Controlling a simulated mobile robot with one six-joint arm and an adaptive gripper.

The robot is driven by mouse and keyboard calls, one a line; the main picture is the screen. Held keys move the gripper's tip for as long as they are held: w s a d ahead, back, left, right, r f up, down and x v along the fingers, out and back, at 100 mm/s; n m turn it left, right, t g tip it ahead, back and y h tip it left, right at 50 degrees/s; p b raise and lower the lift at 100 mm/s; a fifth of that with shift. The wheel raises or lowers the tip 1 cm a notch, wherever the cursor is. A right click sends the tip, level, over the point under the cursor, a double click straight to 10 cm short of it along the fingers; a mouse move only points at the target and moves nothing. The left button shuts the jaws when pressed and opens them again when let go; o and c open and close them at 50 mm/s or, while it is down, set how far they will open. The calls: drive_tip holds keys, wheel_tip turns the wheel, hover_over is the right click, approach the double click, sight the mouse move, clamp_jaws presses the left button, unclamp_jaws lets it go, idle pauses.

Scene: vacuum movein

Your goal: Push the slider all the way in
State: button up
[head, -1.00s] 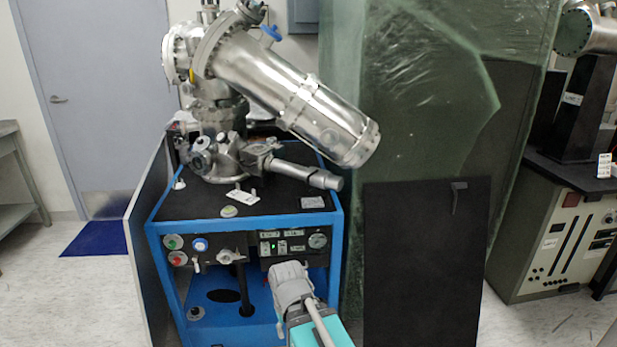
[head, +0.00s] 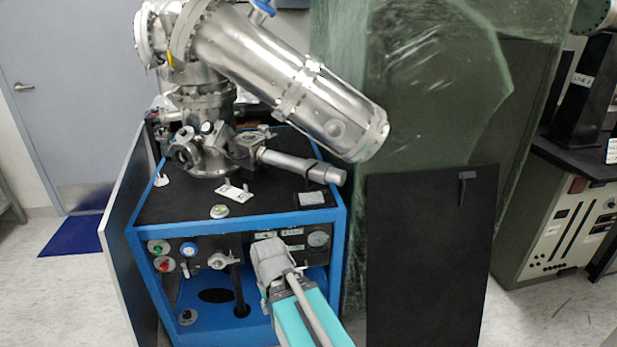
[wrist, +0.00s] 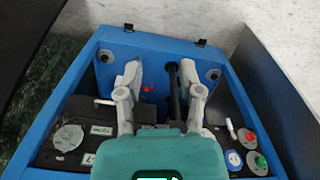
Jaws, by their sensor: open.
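A metal tube (head: 290,163) juts to the right from the chamber on the blue-framed cart (head: 341,235). A dark collar (head: 312,172) sits near its outer end; this looks like the slider, but I cannot tell for certain. My gripper (head: 266,258) is in front of the cart's front panel, below the tube and apart from it. The slider does not show clearly in the wrist view. My forearm hides part of the cart's front.
A large steel cylinder (head: 300,90) slants above the tube. A black board (head: 425,255) and green plastic sheeting (head: 420,90) stand at the right. Floor (head: 550,320) is open at far right.

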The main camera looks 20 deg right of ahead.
drive_tip(key=shift+a, duration=0.2)
drive_tip(key=shift+w, duration=0.1)
drive_tip(key=w+d+r+m+t+h, duration=0.5)
drive_tip(key=w+d+r+m+h, duration=0.3)
drive_tip(key=d, duration=0.3)
drive_tip(key=w+r+m+t+h, duration=0.1)
drive_tip(key=w+r+t+h, duration=0.4)
drive_tip(key=w+r, duration=0.4)
drive_tip(key=shift+d+r+m+t+h+p, duration=0.35)
drive_tip(key=shift+r+t, duration=0.55)
drive_tip(key=shift+r, duration=0.35)
